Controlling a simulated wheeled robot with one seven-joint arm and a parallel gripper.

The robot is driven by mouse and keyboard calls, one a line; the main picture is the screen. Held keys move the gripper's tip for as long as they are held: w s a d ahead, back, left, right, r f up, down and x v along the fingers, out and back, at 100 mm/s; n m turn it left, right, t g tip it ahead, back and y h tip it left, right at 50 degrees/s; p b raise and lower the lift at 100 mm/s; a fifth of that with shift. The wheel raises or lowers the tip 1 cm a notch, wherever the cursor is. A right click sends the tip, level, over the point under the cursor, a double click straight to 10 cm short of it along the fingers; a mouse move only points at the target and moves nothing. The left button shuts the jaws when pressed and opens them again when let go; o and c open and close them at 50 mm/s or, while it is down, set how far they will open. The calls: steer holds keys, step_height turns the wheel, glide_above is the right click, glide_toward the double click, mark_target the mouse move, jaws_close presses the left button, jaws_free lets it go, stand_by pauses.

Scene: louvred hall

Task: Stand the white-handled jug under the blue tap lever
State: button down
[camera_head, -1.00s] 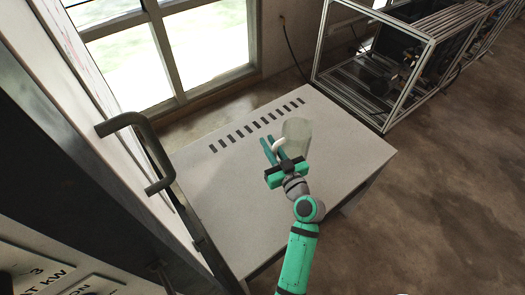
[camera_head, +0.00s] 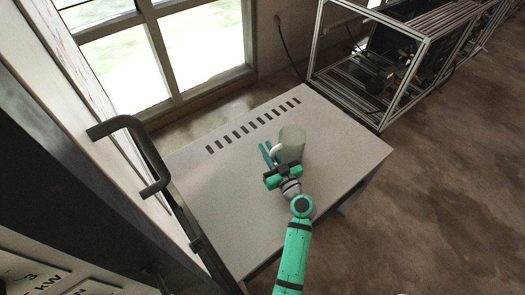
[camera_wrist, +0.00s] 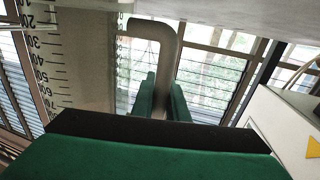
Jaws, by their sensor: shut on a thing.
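The jug (camera_head: 292,143) is a pale, see-through grey-green vessel over the light table in the head view. Its white handle (camera_head: 276,149) faces left. My gripper (camera_head: 268,152) is shut on this handle from the left and near side. In the wrist view the handle (camera_wrist: 155,32) is a pale loop between my green fingers (camera_wrist: 163,98). The jug's wall with its dark measuring scale (camera_wrist: 85,65) fills the left of that view. The jug looks about upright; I cannot tell whether its base touches the table. No blue tap lever is visible in either view.
The light table (camera_head: 225,205) has a row of dark slots (camera_head: 255,124) along its far side and is otherwise clear. A metal frame rack (camera_head: 385,65) stands on the floor beyond.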

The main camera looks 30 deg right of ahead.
steer(key=shift+w+a+f, duration=0.1)
steer(key=shift+a, duration=0.05)
steer(key=c, duration=1.9)
jaws_free()
steer(key=shift+a, duration=0.1)
steer(key=shift+o, duration=0.8)
steer(key=shift+w+a, duration=0.2)
